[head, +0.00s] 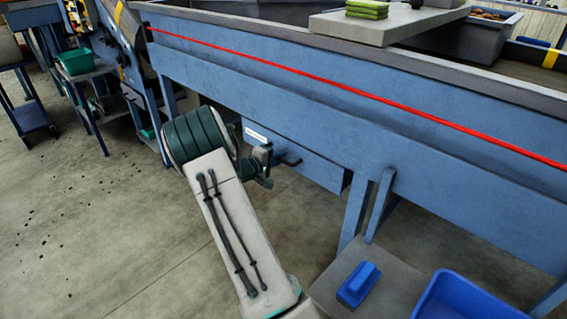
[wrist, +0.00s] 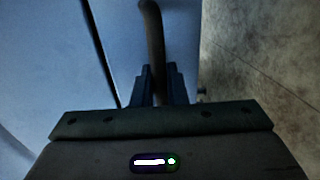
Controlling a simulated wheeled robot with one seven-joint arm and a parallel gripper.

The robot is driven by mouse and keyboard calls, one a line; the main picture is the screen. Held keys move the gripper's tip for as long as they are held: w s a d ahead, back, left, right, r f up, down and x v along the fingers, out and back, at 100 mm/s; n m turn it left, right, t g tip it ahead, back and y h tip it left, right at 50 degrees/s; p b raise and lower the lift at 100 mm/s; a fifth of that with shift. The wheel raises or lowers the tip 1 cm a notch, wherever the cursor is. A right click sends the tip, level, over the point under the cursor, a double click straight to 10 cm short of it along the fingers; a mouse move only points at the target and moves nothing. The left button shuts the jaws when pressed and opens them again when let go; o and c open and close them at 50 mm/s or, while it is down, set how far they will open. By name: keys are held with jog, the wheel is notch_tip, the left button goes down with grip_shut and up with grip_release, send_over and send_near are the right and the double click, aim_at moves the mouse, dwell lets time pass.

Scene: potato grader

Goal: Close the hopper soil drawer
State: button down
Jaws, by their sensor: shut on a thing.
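The hopper soil drawer (head: 316,172) is a blue box low under the long blue hopper, with a white label (head: 256,134) on its front. Its dark bar handle (head: 291,161) sticks out beside my gripper (head: 264,166). In the wrist view my gripper (wrist: 158,84) has its two dark fingers shut on the handle (wrist: 152,35), which runs up between them. A dark gap shows between blue panels on the left there. My arm hides part of the drawer front, and I cannot tell exactly how far out the drawer stands.
The blue hopper side (head: 340,110) with a red line runs above the drawer. Blue support legs (head: 378,205) stand to its right. A low grey platform holds a blue brush-like block (head: 358,284) and a blue bin (head: 460,300).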

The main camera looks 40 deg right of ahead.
jog(key=c, duration=1.5)
grip_release()
jog(key=shift+d, duration=0.25)
jog(key=shift+c, duration=0.2)
jog(key=shift+a, duration=0.1)
jog(key=shift+a, duration=0.2)
jog(key=p+v, duration=0.2)
jog(key=v, duration=1.1)
jog(key=shift+s+a, duration=0.1)
jog(key=shift+r, duration=0.1)
